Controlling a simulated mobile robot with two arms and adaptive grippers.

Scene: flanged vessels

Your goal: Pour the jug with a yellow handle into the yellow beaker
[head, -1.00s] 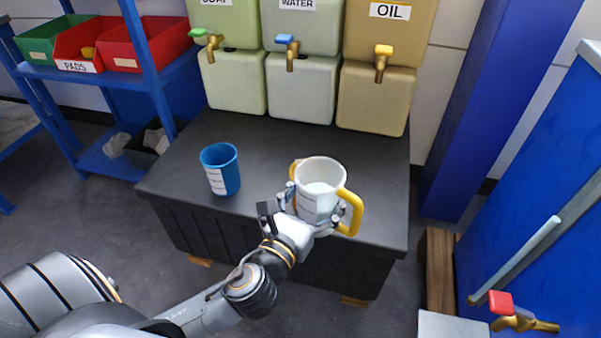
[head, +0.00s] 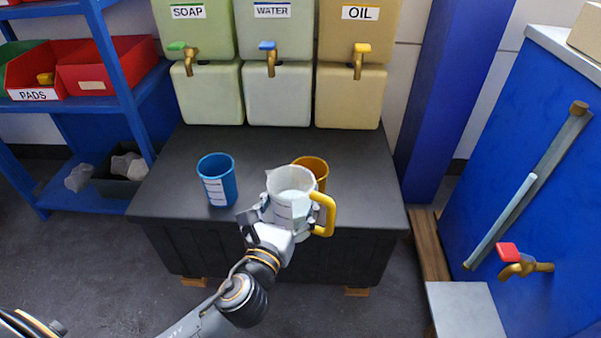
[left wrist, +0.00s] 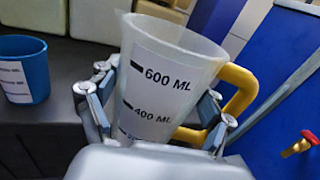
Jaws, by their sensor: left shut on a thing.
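The jug (head: 291,190) is whitish and translucent, with a yellow handle (head: 328,213) on its right side. My left gripper (head: 286,214) is shut around its body and holds it roughly upright at the table's front. In the left wrist view the jug (left wrist: 165,85) shows 600 ML and 400 ML marks between the two fingers. The yellow beaker (head: 318,166), amber in colour, stands on the table just behind and right of the jug, which hides its lower left part. The beaker does not show in the left wrist view. I cannot tell what the jug holds. My right gripper is not in view.
A blue beaker (head: 218,184) stands on the dark table (head: 180,160), left of the jug. SOAP, WATER and OIL tanks (head: 280,95) with taps line the back. A blue shelf with bins is left; a blue cabinet (head: 500,170) with a red-handled tap is right.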

